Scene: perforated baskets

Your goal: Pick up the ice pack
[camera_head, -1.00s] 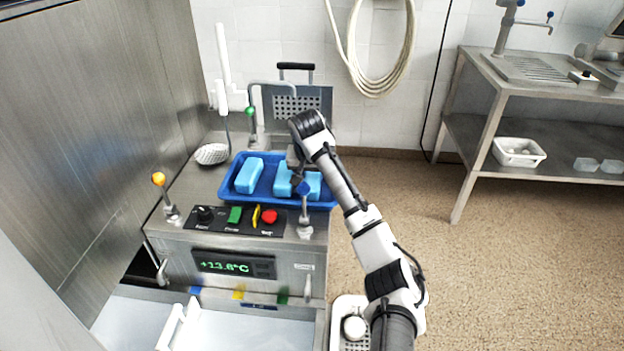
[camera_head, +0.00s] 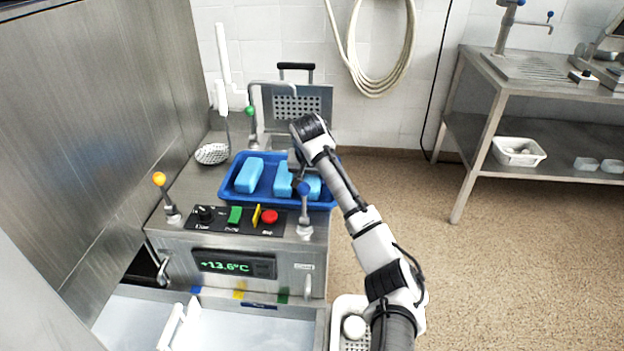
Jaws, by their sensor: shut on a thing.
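Light blue ice packs lie in a dark blue tray (camera_head: 230,198) on the steel machine top. The left ice pack (camera_head: 249,175) lies clear of my arm. The middle ice pack (camera_head: 282,181) is partly hidden behind my gripper. The right ice pack (camera_head: 314,186) is partly covered by my gripper and a lever. My gripper (camera_head: 298,178) reaches down into the tray between the middle and right packs. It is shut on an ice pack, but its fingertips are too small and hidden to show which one.
A lever with a blue knob (camera_head: 304,190) stands in front of the tray, close to my gripper. A yellow-knobbed lever (camera_head: 159,180) stands at the left. A skimmer (camera_head: 212,153) lies left of the tray. A tap with a green knob (camera_head: 250,111) stands behind.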

